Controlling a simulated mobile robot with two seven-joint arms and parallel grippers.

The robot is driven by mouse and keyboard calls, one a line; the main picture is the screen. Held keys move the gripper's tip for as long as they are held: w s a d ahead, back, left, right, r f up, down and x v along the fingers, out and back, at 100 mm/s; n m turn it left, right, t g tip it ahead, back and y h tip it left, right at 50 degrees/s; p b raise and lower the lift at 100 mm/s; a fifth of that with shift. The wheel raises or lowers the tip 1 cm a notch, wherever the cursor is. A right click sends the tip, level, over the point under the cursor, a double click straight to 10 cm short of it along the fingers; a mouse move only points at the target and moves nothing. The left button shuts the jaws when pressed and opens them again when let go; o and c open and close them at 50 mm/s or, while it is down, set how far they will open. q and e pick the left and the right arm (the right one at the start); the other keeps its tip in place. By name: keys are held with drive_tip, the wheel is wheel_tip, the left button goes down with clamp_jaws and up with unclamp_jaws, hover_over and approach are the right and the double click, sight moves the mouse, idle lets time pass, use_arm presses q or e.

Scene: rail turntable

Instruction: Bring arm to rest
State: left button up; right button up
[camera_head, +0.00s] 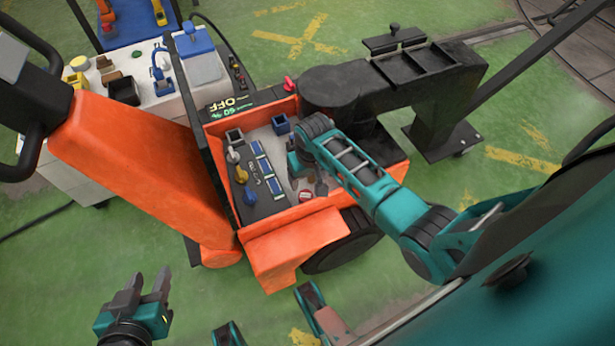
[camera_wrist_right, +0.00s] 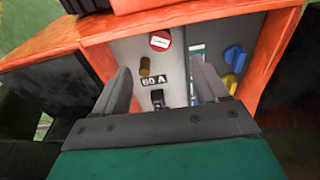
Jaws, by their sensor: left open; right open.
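My right arm (camera_head: 375,195) reaches in from the right in the head view, its wrist bent down over the open panel bay of an orange machine (camera_head: 135,155). My right gripper (camera_wrist_right: 161,72) is open in the right wrist view, with nothing between its fingers. It faces the bay's grey panel, where a small black switch shows under a "60 A" label (camera_wrist_right: 153,81). I cannot tell whether the fingers touch the panel. In the head view the right gripper is largely hidden by its own wrist. My left gripper (camera_head: 140,288) is open and empty at lower left, apart from the machine.
The bay's orange rim (camera_head: 370,185) stands close around my right gripper. A black post assembly (camera_head: 430,75) stands behind. Green floor (camera_head: 60,270) is clear at lower left.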

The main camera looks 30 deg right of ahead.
use_arm(q)
drive_tip(key=shift+r, duration=0.15)
use_arm(e)
drive_tip(key=shift+r, duration=0.3)
use_arm(q)
drive_tip(key=shift+d+r, duration=0.1)
drive_tip(key=shift+d, duration=0.05)
use_arm(e)
drive_tip(key=s+a+r+n+t+y, duration=0.35)
drive_tip(key=s+a+r+t, duration=0.55)
drive_tip(key=s, duration=0.3)
use_arm(q)
drive_tip(key=s+a+r+p, duration=0.1)
drive_tip(key=a+r+p, duration=0.2)
drive_tip(key=r+p, duration=0.6)
drive_tip(key=p, duration=0.4)
drive_tip(key=shift+s+r+y+p, duration=0.15)
drive_tip(key=shift+r+y+p, duration=0.1)
drive_tip(key=shift+y+p, duration=0.15)
use_arm(e)
drive_tip(key=s+d+r+h, duration=0.1)
drive_tip(key=d+r, duration=0.3)
drive_tip(key=r, duration=0.7)
drive_tip(key=shift+s+r, duration=0.15)
drive_tip(key=shift+s, duration=0.15)
drive_tip(key=shift+d, duration=0.1)
